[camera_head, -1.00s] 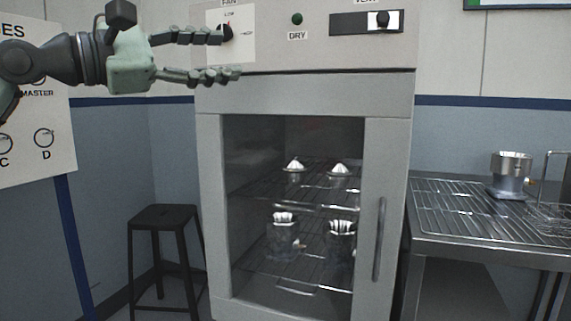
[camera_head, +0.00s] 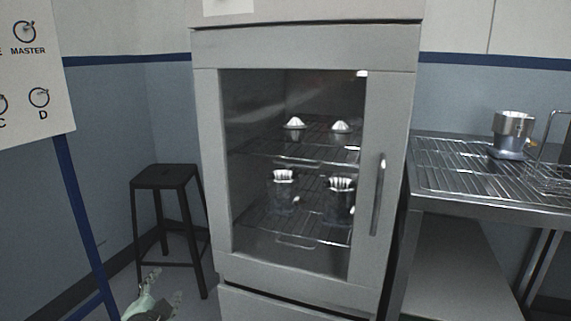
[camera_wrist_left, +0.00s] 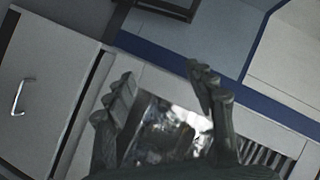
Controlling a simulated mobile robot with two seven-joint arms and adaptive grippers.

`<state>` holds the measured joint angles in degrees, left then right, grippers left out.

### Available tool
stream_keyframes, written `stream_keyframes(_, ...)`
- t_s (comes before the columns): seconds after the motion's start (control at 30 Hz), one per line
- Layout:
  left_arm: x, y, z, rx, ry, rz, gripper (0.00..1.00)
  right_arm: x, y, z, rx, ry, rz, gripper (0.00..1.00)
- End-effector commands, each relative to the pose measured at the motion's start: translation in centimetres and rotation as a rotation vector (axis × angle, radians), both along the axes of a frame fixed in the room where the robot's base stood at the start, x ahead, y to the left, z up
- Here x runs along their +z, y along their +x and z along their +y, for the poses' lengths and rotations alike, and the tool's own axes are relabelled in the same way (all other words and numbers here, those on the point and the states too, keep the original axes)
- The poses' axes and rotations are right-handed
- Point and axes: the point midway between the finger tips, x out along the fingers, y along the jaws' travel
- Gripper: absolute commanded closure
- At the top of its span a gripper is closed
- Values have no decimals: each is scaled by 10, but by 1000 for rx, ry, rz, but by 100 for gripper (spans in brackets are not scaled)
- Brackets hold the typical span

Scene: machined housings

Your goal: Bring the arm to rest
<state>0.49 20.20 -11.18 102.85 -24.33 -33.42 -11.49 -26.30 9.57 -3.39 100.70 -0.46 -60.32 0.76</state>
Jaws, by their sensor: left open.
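My left gripper (camera_head: 165,286) shows at the bottom left of the head view, low in front of the black stool. Its fingers are spread apart and nothing is seen between them. In the left wrist view my left gripper (camera_wrist_left: 160,72) also shows open, its two dark fingers apart. A shiny, blurred surface lies behind the fingers there, and I cannot tell what it is. My right gripper is in neither view.
The grey drying cabinet (camera_head: 302,48) is shut, with several metal parts on racks behind its glass. A black stool (camera_head: 165,178) stands left of it. A metal bench (camera_head: 480,212) at the right bears a metal housing (camera_head: 512,132). A marked board (camera_head: 35,95) stands at the left.

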Motion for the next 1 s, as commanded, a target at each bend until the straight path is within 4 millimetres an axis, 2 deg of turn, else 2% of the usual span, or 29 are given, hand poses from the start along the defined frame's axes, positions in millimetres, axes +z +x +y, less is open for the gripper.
stream_keyframes(0.03,-38,-21,3,42,-65,83,45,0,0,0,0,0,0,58)
stream_keyframes(0.1,-83,-51,7,101,-150,190,45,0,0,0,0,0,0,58)
stream_keyframes(0.17,-119,-79,8,154,-220,279,45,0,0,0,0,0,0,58)
stream_keyframes(0.2,-142,-100,8,189,-264,339,45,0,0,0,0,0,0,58)
stream_keyframes(0.27,-175,-133,7,245,-329,430,45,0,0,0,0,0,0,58)
stream_keyframes(0.3,-196,-156,6,283,-370,489,45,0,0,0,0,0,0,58)
stream_keyframes(0.43,-250,-230,-1,402,-487,668,45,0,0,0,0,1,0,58)
stream_keyframes(0.5,-270,-265,-7,457,-536,746,45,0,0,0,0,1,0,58)
stream_keyframes(0.6,-288,-304,-13,517,-586,831,45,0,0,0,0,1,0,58)
stream_keyframes(0.7,-298,-326,-17,554,-616,879,45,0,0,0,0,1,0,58)
stream_keyframes(0.8,-301,-334,-19,567,-627,897,45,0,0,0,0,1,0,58)
stream_keyframes(1.0,-301,-334,-19,568,-627,897,45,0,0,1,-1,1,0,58)
